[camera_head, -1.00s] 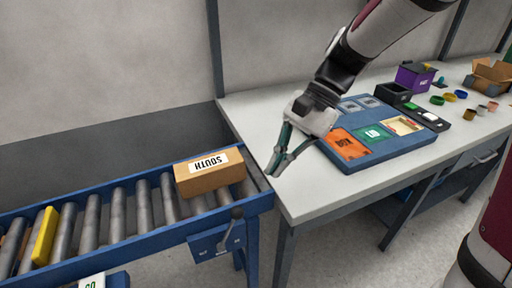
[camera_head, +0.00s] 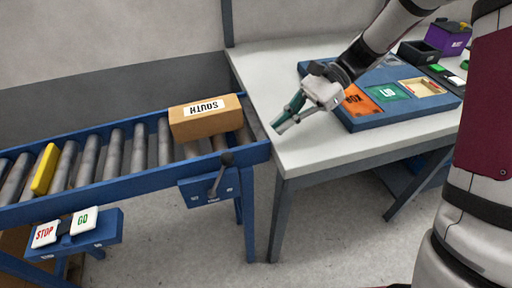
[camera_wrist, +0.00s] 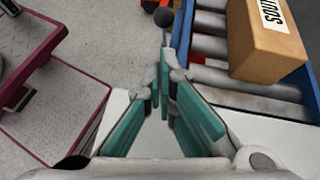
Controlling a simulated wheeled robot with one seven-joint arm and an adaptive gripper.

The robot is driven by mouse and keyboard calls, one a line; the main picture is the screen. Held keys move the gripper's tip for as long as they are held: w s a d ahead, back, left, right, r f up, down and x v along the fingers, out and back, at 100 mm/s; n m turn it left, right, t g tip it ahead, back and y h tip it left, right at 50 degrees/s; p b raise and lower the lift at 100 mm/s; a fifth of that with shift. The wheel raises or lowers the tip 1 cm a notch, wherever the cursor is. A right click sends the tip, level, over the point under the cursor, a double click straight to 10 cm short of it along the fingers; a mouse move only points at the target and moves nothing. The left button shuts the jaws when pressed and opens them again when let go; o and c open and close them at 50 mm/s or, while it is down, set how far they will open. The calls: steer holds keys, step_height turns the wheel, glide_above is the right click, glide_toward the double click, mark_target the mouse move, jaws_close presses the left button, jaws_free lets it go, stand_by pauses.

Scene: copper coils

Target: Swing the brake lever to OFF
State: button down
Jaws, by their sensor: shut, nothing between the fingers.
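The brake lever (camera_head: 221,172) is a dark rod with a round black knob, mounted on a blue plate (camera_head: 197,194) on the conveyor's side near its right end. It leans up and to the right in the head view. The plate has small marks that are too small to read. In the wrist view the lever's knob (camera_wrist: 164,17) shows ahead of the fingertips. My gripper (camera_head: 279,128) is shut and empty, over the table's left corner, to the right of the lever and higher, apart from it. Its teal fingers also show in the wrist view (camera_wrist: 163,85).
A cardboard box marked SOUTH (camera_head: 206,119) sits on the blue roller conveyor's right end. A yellow block (camera_head: 45,169) lies farther left. STOP (camera_head: 45,234) and GO (camera_head: 84,221) buttons are below. A blue tray (camera_head: 377,122) sits on the white table (camera_head: 262,92).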

steer(key=b+x, duration=0.1)
steer(key=x, duration=0.9)
